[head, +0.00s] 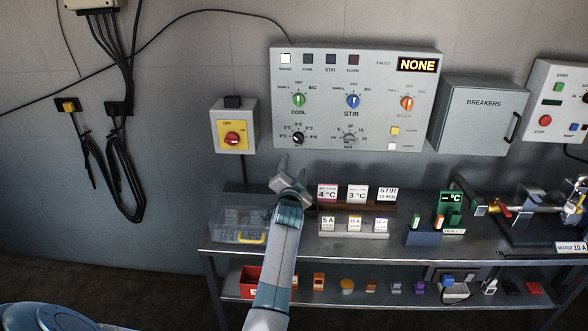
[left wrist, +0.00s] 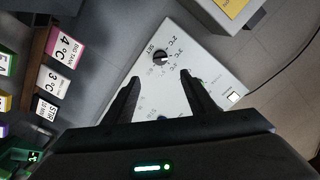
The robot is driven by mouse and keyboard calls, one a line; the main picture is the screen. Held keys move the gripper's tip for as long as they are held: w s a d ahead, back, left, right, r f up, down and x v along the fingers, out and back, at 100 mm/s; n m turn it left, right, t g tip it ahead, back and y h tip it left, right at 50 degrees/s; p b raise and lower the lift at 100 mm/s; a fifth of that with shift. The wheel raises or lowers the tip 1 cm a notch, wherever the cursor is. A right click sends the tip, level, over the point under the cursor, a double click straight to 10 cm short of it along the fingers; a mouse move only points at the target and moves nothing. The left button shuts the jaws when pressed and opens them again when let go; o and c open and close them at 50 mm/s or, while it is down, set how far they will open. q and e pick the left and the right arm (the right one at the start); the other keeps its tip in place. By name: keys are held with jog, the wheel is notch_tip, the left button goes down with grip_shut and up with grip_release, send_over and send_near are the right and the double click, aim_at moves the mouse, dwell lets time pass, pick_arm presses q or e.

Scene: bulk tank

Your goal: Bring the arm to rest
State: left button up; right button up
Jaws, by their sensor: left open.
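My left gripper (head: 281,168) is raised over the back left of the bench, below the control panel (head: 360,67). In the left wrist view its two fingers (left wrist: 158,98) stand apart with nothing between them. Past them lies the panel (left wrist: 187,50) with a black SET knob (left wrist: 160,57). The fingers look apart from the knob, though the gap is hard to judge. In the head view the COOL, STIR and third selector knobs show, and the fault display (head: 417,65) reads NONE. My right gripper is not in view.
The bench (head: 385,247) carries a clear bin (head: 238,225), label cards (head: 357,194), a green meter (head: 451,208) and a motor rig (head: 520,208). A yellow switch box (head: 233,132) and breaker box (head: 482,112) are on the wall. A red bin (head: 250,281) is on the lower shelf.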

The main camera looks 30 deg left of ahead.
pick_arm(q)
jog(key=s+d+f+g+h, duration=0.3)
jog(key=s+d+f, duration=0.4)
jog(key=s+f, duration=0.4)
jog(key=s+d+f+g+h, duration=0.25)
jog(key=s+d+f, duration=0.5)
jog(key=s, duration=0.65)
jog(key=s+d+f+g+h, duration=0.15)
jog(key=s+d, duration=0.25)
jog(key=s, duration=0.5)
jog(key=s+d+f+n+g+h, duration=0.1)
jog(key=s+d+f+g, duration=0.3)
jog(key=s, duration=0.6)
jog(key=s+d+g+h, duration=0.1)
jog(key=s+d, duration=0.4)
jog(key=s, duration=0.4)
notch_tip(320, 180, down, 29)
jog(key=s+g, duration=0.1)
jog(key=s, duration=0.1)
jog(key=s+a+f+g, duration=0.1)
jog(key=s+a+f, duration=0.2)
jog(key=s+f, duration=1.3)
jog(key=shift+s+f+g, duration=0.3)
jog(key=shift+s+f, duration=0.1)
jog(key=shift+s, duration=0.25)
